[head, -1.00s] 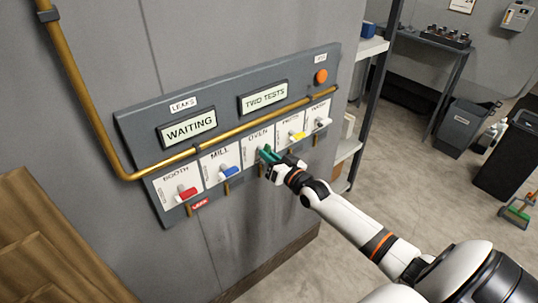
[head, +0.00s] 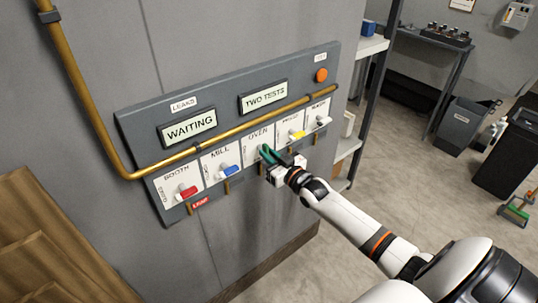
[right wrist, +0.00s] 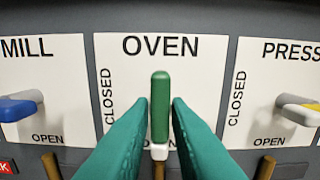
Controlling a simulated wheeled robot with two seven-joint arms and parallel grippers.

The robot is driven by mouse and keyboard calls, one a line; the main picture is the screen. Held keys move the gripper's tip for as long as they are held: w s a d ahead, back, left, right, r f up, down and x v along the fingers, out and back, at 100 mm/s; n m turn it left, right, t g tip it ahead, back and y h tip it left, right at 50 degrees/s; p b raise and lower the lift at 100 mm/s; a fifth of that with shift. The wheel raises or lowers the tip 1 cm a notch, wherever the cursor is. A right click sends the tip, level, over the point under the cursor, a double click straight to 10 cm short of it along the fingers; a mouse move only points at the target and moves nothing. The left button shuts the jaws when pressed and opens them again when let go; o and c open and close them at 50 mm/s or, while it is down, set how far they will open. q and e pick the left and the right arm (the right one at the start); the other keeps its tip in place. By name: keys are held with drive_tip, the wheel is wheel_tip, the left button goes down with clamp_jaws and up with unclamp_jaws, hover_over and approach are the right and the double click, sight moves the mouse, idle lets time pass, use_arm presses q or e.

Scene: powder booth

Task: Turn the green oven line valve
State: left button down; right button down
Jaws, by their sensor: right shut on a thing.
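The green oven valve handle (right wrist: 161,105) stands upright in the right wrist view, on a white plate (right wrist: 204,65) labelled OVEN. CLOSED is written up the plate's left side. The handle's pale lower end covers part of a label at the bottom. My right gripper (right wrist: 160,112) has one teal finger on each side of the handle and is shut on it. In the head view, my right gripper (head: 267,154) is at the oven plate (head: 257,138), and its teal fingers make the handle hard to pick out. My left gripper is out of view.
Red (head: 187,191), blue (head: 230,171) and yellow (head: 297,134) handles sit on neighbouring plates, with another handle at the right end. A brass pipe (head: 226,135) runs above the plates. Displays read WAITING (head: 188,127) and TWO TESTS (head: 264,97). Shelving stands right of the panel.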

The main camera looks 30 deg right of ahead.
drive_tip(key=shift+f, duration=0.1)
drive_tip(key=c, duration=1.5)
unclamp_jaws()
drive_tip(key=shift+s, duration=0.1)
drive_tip(key=shift+s+d+b, duration=0.15)
drive_tip(key=shift+s+b, duration=0.25)
drive_tip(key=shift+s, duration=1.55)
drive_tip(key=shift+s+d+b, duration=0.15)
drive_tip(key=shift+s+b, duration=0.25)
drive_tip(key=shift+s, duration=1.6)
drive_tip(key=shift+s+d+b, duration=0.15)
drive_tip(key=shift+s+b, duration=0.25)
drive_tip(key=shift+s, duration=1.55)
